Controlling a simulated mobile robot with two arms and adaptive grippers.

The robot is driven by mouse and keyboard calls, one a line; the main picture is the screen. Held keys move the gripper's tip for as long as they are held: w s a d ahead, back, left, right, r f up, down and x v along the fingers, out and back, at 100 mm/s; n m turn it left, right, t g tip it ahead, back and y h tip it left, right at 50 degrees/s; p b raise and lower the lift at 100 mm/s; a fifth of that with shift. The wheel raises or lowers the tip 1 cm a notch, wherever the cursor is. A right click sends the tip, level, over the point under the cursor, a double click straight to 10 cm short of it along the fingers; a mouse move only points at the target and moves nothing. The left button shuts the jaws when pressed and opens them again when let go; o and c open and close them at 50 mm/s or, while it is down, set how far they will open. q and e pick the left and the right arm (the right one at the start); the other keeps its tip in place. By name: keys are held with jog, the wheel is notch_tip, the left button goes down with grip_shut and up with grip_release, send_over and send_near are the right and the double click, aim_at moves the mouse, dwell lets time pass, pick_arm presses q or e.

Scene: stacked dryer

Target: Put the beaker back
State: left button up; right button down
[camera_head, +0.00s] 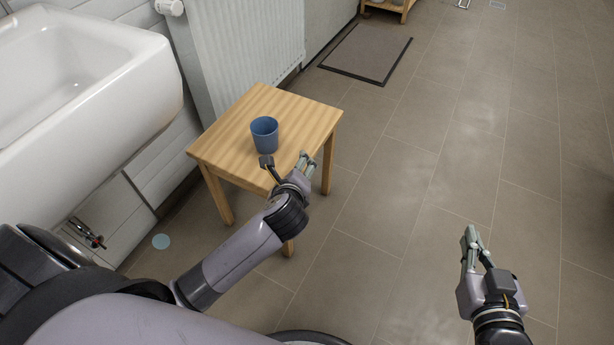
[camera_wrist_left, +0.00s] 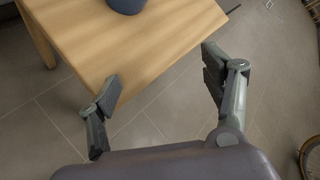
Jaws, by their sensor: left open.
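A blue beaker (camera_head: 265,135) stands upright on a small wooden table (camera_head: 235,110). In the left wrist view the beaker's lower part (camera_wrist_left: 126,5) shows at the top edge, on the wooden tabletop (camera_wrist_left: 110,45). My left gripper (camera_head: 286,161) is open and empty at the table's near edge, in front of the beaker and apart from it. Its two fingers stand spread in the left wrist view (camera_wrist_left: 160,82). My right gripper (camera_head: 472,245) hangs over the floor at the lower right, with nothing seen in it; its finger gap is not clear.
A white basin (camera_head: 90,100) stands left of the table, with a radiator (camera_head: 245,45) behind. A dark mat (camera_head: 367,53) lies on the tiled floor, and a wooden shelf (camera_head: 388,8) stands at the far back. The floor (camera_head: 420,150) right of the table is clear.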

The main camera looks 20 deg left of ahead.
pick_arm(q)
jog(key=s+d+r+n+t+h, duration=0.3)
jog(key=s+d+r+n+h, duration=0.4)
jog(key=n, duration=1.2)
notch_tip(320, 180, up, 4)
jog(key=shift+s+d+r+n+t+h, duration=0.1)
jog(key=shift+s+d+n+t+h, duration=0.25)
jog(key=shift+s+d, duration=0.75)
jog(key=shift+w+d, duration=0.15)
jog(key=shift+w, duration=0.05)
